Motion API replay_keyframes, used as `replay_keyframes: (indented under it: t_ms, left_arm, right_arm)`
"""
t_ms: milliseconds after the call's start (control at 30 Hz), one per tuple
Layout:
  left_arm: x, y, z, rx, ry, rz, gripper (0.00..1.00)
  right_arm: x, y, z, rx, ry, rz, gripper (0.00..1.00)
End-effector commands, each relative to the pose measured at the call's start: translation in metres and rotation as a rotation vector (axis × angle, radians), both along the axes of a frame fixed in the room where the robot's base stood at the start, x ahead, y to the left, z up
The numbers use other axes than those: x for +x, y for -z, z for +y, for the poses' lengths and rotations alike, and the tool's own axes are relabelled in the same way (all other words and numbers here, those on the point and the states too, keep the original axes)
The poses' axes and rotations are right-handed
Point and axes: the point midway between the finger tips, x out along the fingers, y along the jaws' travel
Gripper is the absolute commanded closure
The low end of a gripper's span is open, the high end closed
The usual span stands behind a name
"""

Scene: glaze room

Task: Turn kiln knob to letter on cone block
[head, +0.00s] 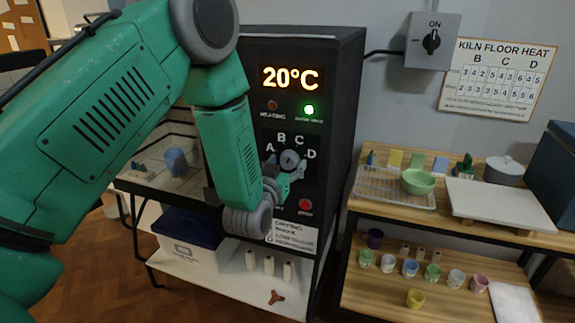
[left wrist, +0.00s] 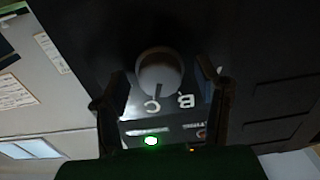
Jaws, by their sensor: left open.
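The kiln (head: 335,90) is a dark cabinet with a lit 20°C display. Its round grey knob (head: 290,158) sits on a panel marked A, B, C and D. My left gripper (head: 285,174) is open at the panel, close to the knob. In the left wrist view the knob (left wrist: 159,73) lies between the two open fingers (left wrist: 162,88), with no clear contact. That view is turned over, and the knob's dark mark points towards the C, with B beside it. I cannot make out a cone block with a readable letter. My right gripper is out of view.
A red button (head: 305,205) and a paper label (head: 293,233) are below the knob. Several pale upright pieces (head: 268,265) stand on the lower shelf. Right of the kiln, a wooden bench holds a wire rack and a green bowl (head: 418,181). A wall chart (head: 497,78) lists letters and numbers.

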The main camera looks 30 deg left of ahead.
Motion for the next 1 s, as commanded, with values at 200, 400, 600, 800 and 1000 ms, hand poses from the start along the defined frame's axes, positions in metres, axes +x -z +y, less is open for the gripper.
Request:
replay_keyframes:
  t_ms: [200,400,600,800,1000]
  left_arm:
    - [-0.023,0.001,-0.006,-0.001,0.001,0.004,0.43]
    - [-0.065,0.002,-0.016,-0.001,0.001,0.006,0.43]
    - [-0.098,0.003,-0.024,-0.001,0.001,0.006,0.43]
    - [-0.112,0.002,-0.027,0.0,0.001,0.002,0.43]
    - [-0.113,0.002,-0.027,0.0,0.001,0.002,0.43]
  right_arm:
    - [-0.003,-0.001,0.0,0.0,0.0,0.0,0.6]
    - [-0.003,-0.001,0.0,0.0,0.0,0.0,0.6]
    - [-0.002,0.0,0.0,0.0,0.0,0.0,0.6]
    - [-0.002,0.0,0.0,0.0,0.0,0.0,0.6]
    - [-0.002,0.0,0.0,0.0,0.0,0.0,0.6]
